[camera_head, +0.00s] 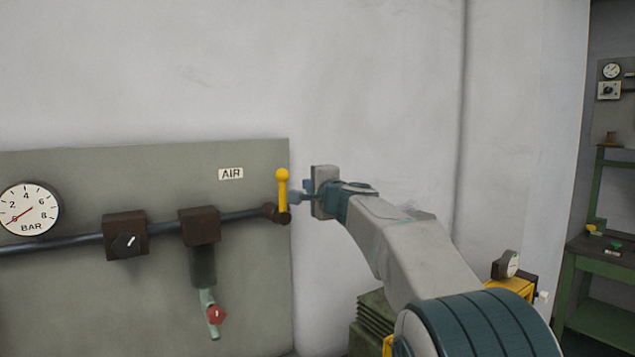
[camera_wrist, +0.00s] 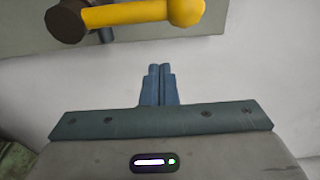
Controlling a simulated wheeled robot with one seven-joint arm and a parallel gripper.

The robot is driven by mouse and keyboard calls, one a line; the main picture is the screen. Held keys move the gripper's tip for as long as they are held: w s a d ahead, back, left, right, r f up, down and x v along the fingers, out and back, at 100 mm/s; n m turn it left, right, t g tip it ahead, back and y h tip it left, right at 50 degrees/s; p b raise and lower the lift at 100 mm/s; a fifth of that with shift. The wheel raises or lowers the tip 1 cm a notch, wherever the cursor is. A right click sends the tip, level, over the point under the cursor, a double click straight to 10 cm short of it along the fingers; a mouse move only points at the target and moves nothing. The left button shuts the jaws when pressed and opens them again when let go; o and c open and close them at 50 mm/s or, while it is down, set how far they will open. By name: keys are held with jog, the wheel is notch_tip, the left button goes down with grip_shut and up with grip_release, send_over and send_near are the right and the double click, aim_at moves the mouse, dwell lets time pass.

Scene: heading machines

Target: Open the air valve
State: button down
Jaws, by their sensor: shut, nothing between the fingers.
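The air valve's yellow lever (camera_head: 282,192) stands upright, with a round knob on top, at the right end of the dark pipe on the grey-green panel. Its dark pivot body (camera_head: 278,213) is at the lever's foot. In the wrist view the yellow lever (camera_wrist: 135,13) lies across the top, with its dark pivot (camera_wrist: 66,20) at the left. My gripper (camera_head: 296,198) is just right of the lever in the head view. In the wrist view my gripper (camera_wrist: 160,70) has its fingers together and empty, with a gap to the lever.
The panel (camera_head: 255,300) carries an AIR label (camera_head: 231,174), a pressure gauge (camera_head: 29,209) reading near zero, a regulator with a black knob (camera_head: 125,243) and a filter with a red drain knob (camera_head: 216,314). Bare wall lies right of the panel. Green stacked items (camera_head: 370,325) stand below my arm.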

aim_at(282, 197)
jog(key=a, duration=0.1)
jog(key=s+a, duration=0.1)
jog(key=a, duration=0.1)
jog(key=shift+s+a, duration=0.2)
jog(key=shift+s, duration=0.1)
